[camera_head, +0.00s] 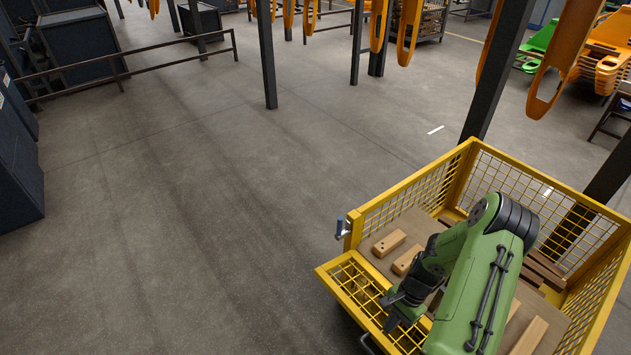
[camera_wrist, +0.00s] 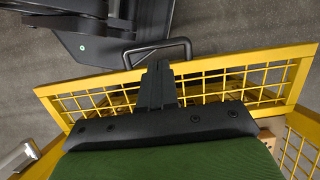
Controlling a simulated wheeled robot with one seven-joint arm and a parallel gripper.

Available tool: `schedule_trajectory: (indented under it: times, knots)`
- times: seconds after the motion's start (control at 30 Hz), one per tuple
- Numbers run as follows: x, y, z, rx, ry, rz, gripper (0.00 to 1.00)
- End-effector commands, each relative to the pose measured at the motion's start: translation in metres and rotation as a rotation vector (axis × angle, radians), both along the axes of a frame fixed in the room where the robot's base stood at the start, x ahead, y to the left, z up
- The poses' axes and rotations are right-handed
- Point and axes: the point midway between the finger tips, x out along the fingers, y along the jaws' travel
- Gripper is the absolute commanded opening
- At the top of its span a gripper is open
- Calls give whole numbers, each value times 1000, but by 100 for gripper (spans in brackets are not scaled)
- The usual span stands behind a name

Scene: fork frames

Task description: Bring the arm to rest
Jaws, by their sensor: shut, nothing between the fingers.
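My arm is green with black joints and is folded over a yellow mesh cart. My gripper (camera_head: 391,318) is black and points down near the cart's front left mesh panel in the head view. In the wrist view my gripper (camera_wrist: 158,68) shows as a dark, narrow shape with its fingers together, in front of the yellow mesh. It is shut and empty. I cannot tell whether it touches the mesh.
The yellow mesh cart (camera_head: 403,183) holds wooden blocks (camera_head: 389,243) on a brown board. Its mesh panel (camera_wrist: 225,85) fills the middle of the wrist view. Dark posts (camera_head: 266,55) and hanging orange parts (camera_head: 410,30) stand behind. Grey floor at left is clear.

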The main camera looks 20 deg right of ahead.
Motion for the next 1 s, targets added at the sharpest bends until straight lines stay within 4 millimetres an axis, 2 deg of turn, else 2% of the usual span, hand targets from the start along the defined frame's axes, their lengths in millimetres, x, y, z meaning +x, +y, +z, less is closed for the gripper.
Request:
schedule_trajectory:
  times: [0.07, 0.17, 0.27, 0.3, 0.37, 0.4, 0.53, 0.6, 0.67, 0.7, 0.8, 0.9, 1.0]
  knots:
    - [1, 0, 1, -2, -1, 3, 0]
    - [9, -3, 27, -37, -19, 56, 0]
    - [26, -3, 91, -116, -66, 190, 0]
    - [32, 0, 122, -154, -90, 253, 0]
    - [38, 8, 166, -205, -125, 344, 0]
    - [41, 16, 195, -238, -150, 404, 0]
    - [38, 47, 283, -335, -244, 582, 0]
    - [29, 66, 326, -381, -302, 672, 0]
    - [18, 84, 360, -416, -357, 747, 0]
    - [9, 95, 380, -437, -396, 794, 0]
    - [-20, 122, 424, -480, -502, 912, 0]
    - [-51, 143, 455, -508, -609, 1017, 0]
    - [-76, 155, 470, -521, -695, 1094, 0]
